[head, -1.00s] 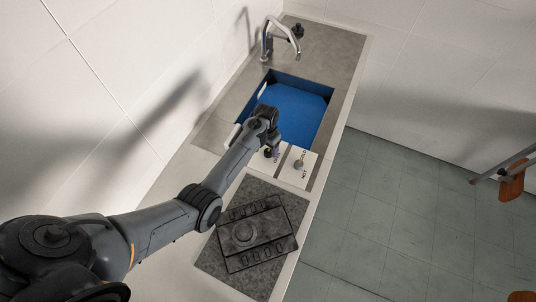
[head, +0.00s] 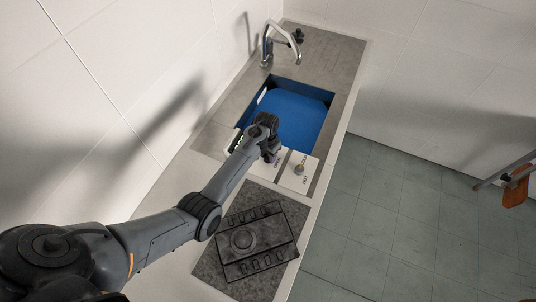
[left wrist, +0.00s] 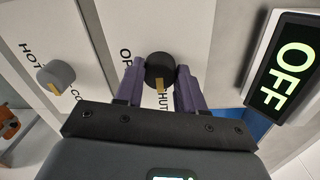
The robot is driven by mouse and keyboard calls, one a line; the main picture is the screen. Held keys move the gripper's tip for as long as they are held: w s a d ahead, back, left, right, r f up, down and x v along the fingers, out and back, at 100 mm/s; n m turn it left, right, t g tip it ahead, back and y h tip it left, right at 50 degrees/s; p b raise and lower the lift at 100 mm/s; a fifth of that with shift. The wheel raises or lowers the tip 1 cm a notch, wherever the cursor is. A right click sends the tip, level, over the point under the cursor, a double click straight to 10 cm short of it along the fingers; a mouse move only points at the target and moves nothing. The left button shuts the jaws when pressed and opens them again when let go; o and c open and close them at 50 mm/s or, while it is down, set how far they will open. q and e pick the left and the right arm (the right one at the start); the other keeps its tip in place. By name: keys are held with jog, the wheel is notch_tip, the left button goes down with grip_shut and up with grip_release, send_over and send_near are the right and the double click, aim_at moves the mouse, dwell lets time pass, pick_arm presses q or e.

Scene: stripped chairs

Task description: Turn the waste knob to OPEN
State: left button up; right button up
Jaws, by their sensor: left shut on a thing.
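The waste knob (left wrist: 160,68) is dark and round, with a yellow mark on its lower side in the left wrist view. The mark points down towards the word SHUT, partly hidden by my gripper. A label starting with OP, probably OPEN, is to the knob's left, also partly covered. My left gripper (left wrist: 160,76) has its two purple fingers on either side of the knob and is shut on it. In the head view my left gripper (head: 271,156) is over the white panel at the basin's near edge and hides the knob. My right gripper is not in view.
A grey HOT/COLD knob (left wrist: 55,75) is on the neighbouring panel, also seen in the head view (head: 299,169). A lit green OFF sign (left wrist: 291,75) stands on the other side. The blue basin (head: 295,115), tap (head: 268,45) and dark hob plate (head: 255,240) are nearby.

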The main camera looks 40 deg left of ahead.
pick_arm(q)
jog(key=shift+r+m+p, duration=0.15)
jog(key=shift+m+p, duration=0.7)
jog(key=shift+m, duration=0.05)
jog(key=shift+m+p, duration=0.5)
jog(key=shift+m, duration=0.3)
jog(key=m+p, duration=0.1)
jog(key=m, duration=0.3)
jog(key=shift+m+p, duration=0.3)
jog(key=shift+p, duration=0.1)
jog(key=m, duration=0.4)
jog(key=shift+w+f+m, duration=0.1)
jog(key=shift+f+m, duration=0.1)
jog(key=shift+m, duration=0.1)
jog(key=m, duration=0.3)
jog(key=shift+m, duration=0.4)
jog(key=shift+m+b, duration=0.3)
jog(key=shift+m, duration=0.4)
